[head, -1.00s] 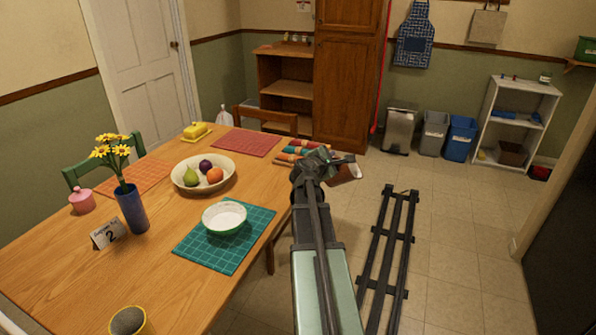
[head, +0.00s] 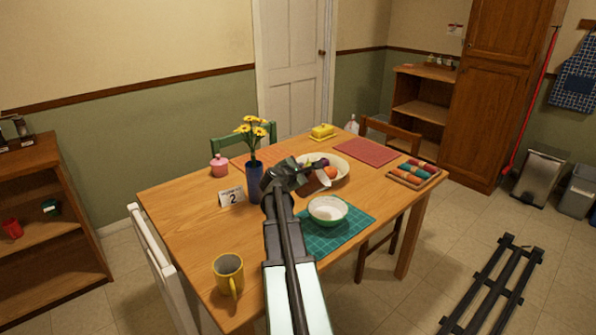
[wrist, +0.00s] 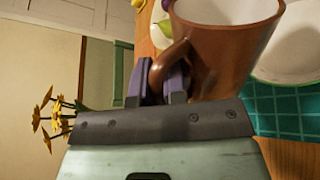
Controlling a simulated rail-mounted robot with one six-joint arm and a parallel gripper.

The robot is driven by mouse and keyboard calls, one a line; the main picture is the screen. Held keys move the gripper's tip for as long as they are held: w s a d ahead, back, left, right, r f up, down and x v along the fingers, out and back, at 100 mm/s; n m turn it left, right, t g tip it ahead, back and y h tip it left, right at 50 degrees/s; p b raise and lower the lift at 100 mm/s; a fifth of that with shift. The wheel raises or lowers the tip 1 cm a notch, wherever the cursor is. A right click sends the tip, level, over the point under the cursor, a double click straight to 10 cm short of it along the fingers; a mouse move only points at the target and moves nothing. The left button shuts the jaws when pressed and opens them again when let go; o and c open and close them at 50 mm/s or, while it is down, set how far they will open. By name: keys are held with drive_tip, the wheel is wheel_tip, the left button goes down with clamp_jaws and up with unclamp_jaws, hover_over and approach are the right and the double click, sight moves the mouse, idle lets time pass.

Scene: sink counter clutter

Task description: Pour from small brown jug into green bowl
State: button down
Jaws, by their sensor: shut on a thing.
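The small brown jug (wrist: 225,60) hangs from my gripper (wrist: 165,85), which is shut on its handle. In the wrist view its pale inside shows, and the jug looks tipped well over compared with the flowers and table. In the head view the jug (head: 322,178) is small and partly hidden by my gripper (head: 306,174). The green bowl (head: 328,221), white inside, stands upright on a teal mat, just below the jug in the picture. Its pale inside (wrist: 295,45) shows beside the jug in the wrist view. I cannot tell whether anything flows from the jug.
A teal mat (head: 345,232) lies under the bowl. A cream fruit bowl (head: 343,164) is behind the jug. A blue vase with yellow flowers (head: 254,180) and a number card (head: 231,198) stand left of my gripper. A yellow mug (head: 228,275) is at the near edge.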

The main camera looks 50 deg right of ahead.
sight(295, 191)
drive_tip(key=shift+d+f, duration=0.1)
drive_tip(key=shift+f, duration=0.05)
drive_tip(key=f+n+b, duration=0.1)
drive_tip(key=b, duration=0.1)
drive_tip(key=w+f+n+g+h+b, duration=0.1)
drive_tip(key=f+n+b, duration=0.1)
drive_tip(key=b, duration=0.1)
drive_tip(key=shift+a+n+h, duration=0.2)
drive_tip(key=shift+n+h, duration=0.1)
drive_tip(key=f+n+b, duration=0.1)
drive_tip(key=b, duration=0.2)
drive_tip(key=shift+s+f+n+g+h, duration=0.1)
drive_tip(key=shift+f+n+g+h, duration=0.2)
drive_tip(key=shift+n, duration=0.1)
drive_tip(key=shift+s+d+f+n+h+b, duration=0.1)
drive_tip(key=shift+s+f+n+h+b, duration=0.2)
drive_tip(key=shift+f+n+b, duration=0.65)
drive_tip(key=shift+s+n+h+b, duration=0.1)
drive_tip(key=shift+n+h+b, duration=0.25)
drive_tip(key=shift+b, duration=0.45)
drive_tip(key=shift+d, duration=0.1)
